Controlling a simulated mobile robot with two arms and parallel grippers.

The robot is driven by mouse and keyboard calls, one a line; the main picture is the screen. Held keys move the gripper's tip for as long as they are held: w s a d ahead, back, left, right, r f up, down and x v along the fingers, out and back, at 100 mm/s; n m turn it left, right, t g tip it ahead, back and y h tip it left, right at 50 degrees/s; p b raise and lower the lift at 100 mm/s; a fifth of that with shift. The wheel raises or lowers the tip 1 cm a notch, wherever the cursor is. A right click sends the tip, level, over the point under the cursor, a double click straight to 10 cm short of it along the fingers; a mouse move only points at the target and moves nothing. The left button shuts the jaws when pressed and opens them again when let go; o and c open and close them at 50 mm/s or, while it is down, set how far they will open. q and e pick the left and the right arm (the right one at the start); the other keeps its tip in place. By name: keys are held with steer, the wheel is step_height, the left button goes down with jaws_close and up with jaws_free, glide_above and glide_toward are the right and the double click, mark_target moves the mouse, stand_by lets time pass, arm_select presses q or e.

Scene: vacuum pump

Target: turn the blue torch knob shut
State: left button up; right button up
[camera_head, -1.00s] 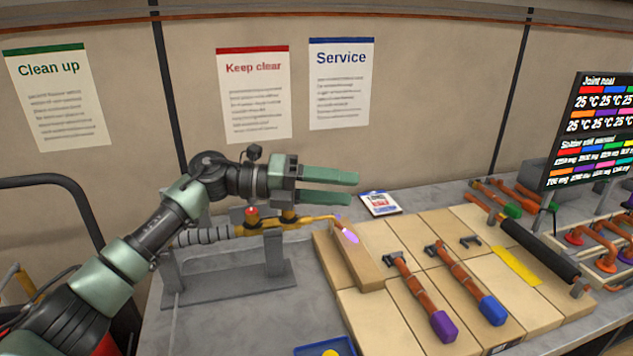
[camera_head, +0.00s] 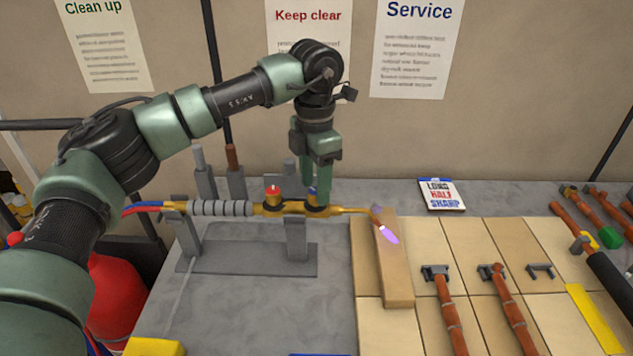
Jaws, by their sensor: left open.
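The brass torch (camera_head: 345,209) lies level on a grey stand (camera_head: 296,240), its nozzle toward the right. A pink-violet flame (camera_head: 389,235) shows at the tip. A red knob (camera_head: 272,190) stands on the torch body. The blue knob (camera_head: 311,190) is just right of it and mostly hidden by my gripper. My left gripper (camera_head: 317,192) points straight down from above, open, with its fingers at the blue knob. I cannot tell whether they touch it. My right gripper is not in view.
A wooden block (camera_head: 395,275) lies below the flame. Pale boards (camera_head: 452,245) with copper pipes (camera_head: 449,310) fill the right. A printed card (camera_head: 441,194) lies behind. The grey bench (camera_head: 250,315) in front of the stand is clear.

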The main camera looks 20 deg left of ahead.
arm_select(q)
steer(key=shift+d+f, duration=0.1)
steer(key=shift+f, duration=0.4)
steer(key=shift+c, duration=0.3)
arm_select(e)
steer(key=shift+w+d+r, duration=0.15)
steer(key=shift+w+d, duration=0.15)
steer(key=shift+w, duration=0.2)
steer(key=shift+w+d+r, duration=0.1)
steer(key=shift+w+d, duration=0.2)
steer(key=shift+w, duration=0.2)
arm_select(q)
jaws_close()
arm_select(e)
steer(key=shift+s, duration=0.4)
